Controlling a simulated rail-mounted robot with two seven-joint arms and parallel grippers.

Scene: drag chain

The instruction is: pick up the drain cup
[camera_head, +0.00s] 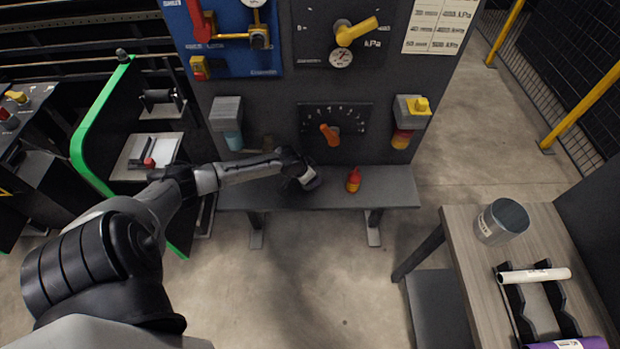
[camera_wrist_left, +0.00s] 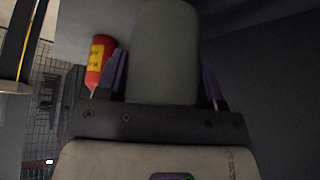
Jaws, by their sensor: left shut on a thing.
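A plain grey cylinder, which looks like the drain cup (camera_wrist_left: 165,50), stands between the purple fingers of my left gripper (camera_wrist_left: 163,82) in the left wrist view. The gripper is shut on its sides. In the head view my left gripper (camera_head: 308,178) is at the grey shelf (camera_head: 390,188) below the panel, and it mostly hides the cup. I cannot tell whether the cup touches the shelf. My right gripper is not in view.
The panel above carries an orange knob (camera_head: 330,135) and two side dispensers. A metal can (camera_head: 503,222) and a white roll (camera_head: 534,276) are on the right table.

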